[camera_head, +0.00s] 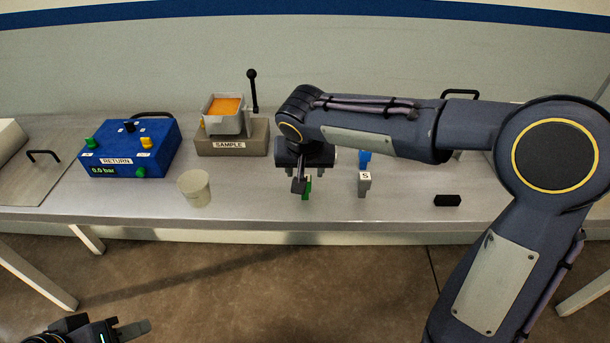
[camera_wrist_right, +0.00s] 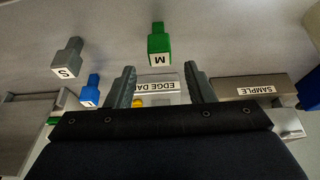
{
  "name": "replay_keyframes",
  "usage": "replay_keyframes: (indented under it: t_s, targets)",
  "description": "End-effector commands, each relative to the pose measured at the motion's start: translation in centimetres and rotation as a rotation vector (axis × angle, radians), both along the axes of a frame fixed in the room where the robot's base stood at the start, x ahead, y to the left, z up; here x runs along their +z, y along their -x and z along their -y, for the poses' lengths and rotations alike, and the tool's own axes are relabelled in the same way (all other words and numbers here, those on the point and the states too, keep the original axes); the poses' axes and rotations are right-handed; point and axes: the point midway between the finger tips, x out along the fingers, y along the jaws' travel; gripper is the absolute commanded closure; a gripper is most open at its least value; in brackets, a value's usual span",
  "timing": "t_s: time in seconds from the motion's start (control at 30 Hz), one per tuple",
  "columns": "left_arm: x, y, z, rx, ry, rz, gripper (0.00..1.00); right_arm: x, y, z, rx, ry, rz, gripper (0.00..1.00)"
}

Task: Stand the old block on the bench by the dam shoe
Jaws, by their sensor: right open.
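A unit labelled EDGE DAM (camera_wrist_right: 155,87) shows between my right gripper's fingers in the right wrist view, with a yellow part (camera_wrist_right: 138,102) beside it; my arm hides it in the head view. A green block marked M (camera_wrist_right: 158,45) stands just beyond the fingertips. A grey block marked S (camera_head: 364,185) and a blue block marked L (camera_wrist_right: 90,92) stand to one side. No block is labelled old. My right gripper (camera_head: 303,188) is open and empty, low over the bench by the green block. My left gripper (camera_head: 120,329) is low at the bottom left, clear of the bench.
A blue RETURN box (camera_head: 130,148), a SAMPLE box (camera_head: 232,138) with an orange-filled tray (camera_head: 225,112) and a pale cup (camera_head: 195,188) stand left on the bench. A small black block (camera_head: 447,201) lies near the front edge at right. Bench surface between cup and gripper is clear.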

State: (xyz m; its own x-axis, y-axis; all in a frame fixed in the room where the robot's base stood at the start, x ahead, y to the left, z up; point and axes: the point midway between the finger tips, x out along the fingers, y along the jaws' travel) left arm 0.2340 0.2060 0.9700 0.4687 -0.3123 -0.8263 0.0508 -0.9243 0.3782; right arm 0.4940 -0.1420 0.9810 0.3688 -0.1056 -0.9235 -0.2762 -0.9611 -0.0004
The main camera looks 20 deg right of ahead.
Motion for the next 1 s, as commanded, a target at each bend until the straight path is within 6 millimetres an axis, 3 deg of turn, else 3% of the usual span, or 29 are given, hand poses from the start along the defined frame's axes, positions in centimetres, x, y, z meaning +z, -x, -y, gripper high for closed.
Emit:
replay_keyframes:
  t_s: [0.1, 0.3, 0.57, 0.67, 0.77, 0.9, 1.0]
  targets:
    - [0.1, 0.0, 0.0, 0.000, 0.000, 0.000, 0.64, 2.6, 0.9, -0.3, 0.000, -0.001, 0.003, 0.52]
    - [0.2, 0.0, 0.0, 0.000, 0.000, 0.000, 0.64, 5.2, 2.0, -0.6, -0.001, -0.001, 0.002, 0.52]
    - [0.2, 0.0, 0.0, 0.000, 0.000, 0.000, 0.64, 6.1, 2.6, -0.6, 0.001, -0.001, -0.002, 0.52]
    - [0.2, 0.0, 0.0, 0.000, 0.000, 0.000, 0.64, 6.1, 3.9, 0.7, 0.011, -0.012, -0.011, 0.52]
    - [0.2, 0.0, 0.0, 0.000, 0.000, 0.000, 0.64, 5.9, 7.2, 3.4, 0.040, -0.048, -0.029, 0.52]
    - [0.2, 0.0, 0.0, 0.000, 0.000, 0.000, 0.64, 4.4, 14.3, 6.9, 0.098, -0.145, -0.037, 0.52]
    - [0.2, 0.0, 0.0, 0.000, 0.000, 0.000, 0.64, 2.8, 19.0, 7.8, 0.137, -0.225, -0.008, 0.52]
